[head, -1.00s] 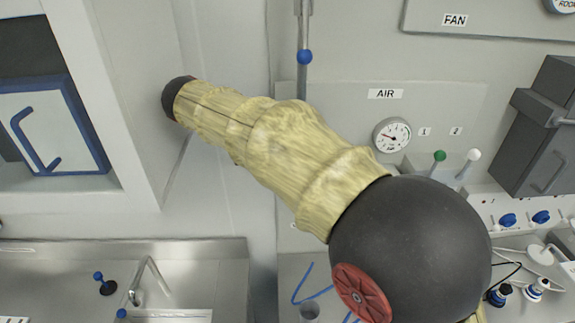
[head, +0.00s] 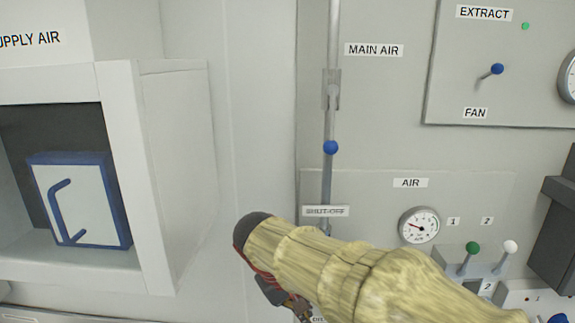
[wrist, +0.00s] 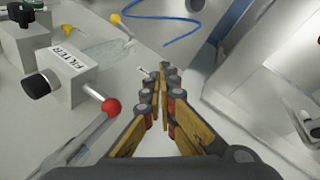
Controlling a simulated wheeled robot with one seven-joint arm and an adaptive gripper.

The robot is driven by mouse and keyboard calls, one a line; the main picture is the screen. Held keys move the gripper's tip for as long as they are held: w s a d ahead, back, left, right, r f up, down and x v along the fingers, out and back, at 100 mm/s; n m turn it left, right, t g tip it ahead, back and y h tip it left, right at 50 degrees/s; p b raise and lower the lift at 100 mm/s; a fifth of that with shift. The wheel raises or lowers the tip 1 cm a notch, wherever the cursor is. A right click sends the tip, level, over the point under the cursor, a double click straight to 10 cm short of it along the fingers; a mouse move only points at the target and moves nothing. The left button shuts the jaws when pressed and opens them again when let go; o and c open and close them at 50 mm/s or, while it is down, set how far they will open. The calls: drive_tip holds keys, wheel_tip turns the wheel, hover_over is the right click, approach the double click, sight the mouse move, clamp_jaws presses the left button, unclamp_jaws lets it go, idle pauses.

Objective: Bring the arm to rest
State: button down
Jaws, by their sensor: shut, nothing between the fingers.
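My arm, in a yellowish sleeve with a dark rounded end, reaches in from the lower right of the head view. My gripper (head: 300,308) shows only in part at the bottom edge of the head view, below the dark joint. In the wrist view my gripper (wrist: 161,72) has its fingers together at the tips, with nothing between them. It is in front of a pale surface and apart from the fittings around it.
In the wrist view, a grey FILTER block (wrist: 65,65) and a lever with a red ball (wrist: 111,107) are left of my fingers. A blue hose (wrist: 165,38) curves beyond. The head view shows a blue-knobbed rod (head: 330,147), an AIR gauge (head: 419,225) and an open box (head: 150,180).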

drive_tip(key=s+d+f+m+t+y+b, duration=0.1)
drive_tip(key=s+d+f+m+y+b, duration=0.1)
drive_tip(key=s+d+f+b, duration=0.4)
drive_tip(key=s+d+f+m+t+y+b, duration=0.1)
drive_tip(key=s+d+f+b, duration=0.6)
drive_tip(key=s, duration=0.7)
drive_tip(key=d+f+m+t, duration=0.1)
drive_tip(key=d+m, duration=0.1)
drive_tip(key=shift+s+m+y, duration=0.15)
drive_tip(key=shift+m+y, duration=0.15)
drive_tip(key=shift+y, duration=0.1)
drive_tip(key=shift+d, duration=0.1)
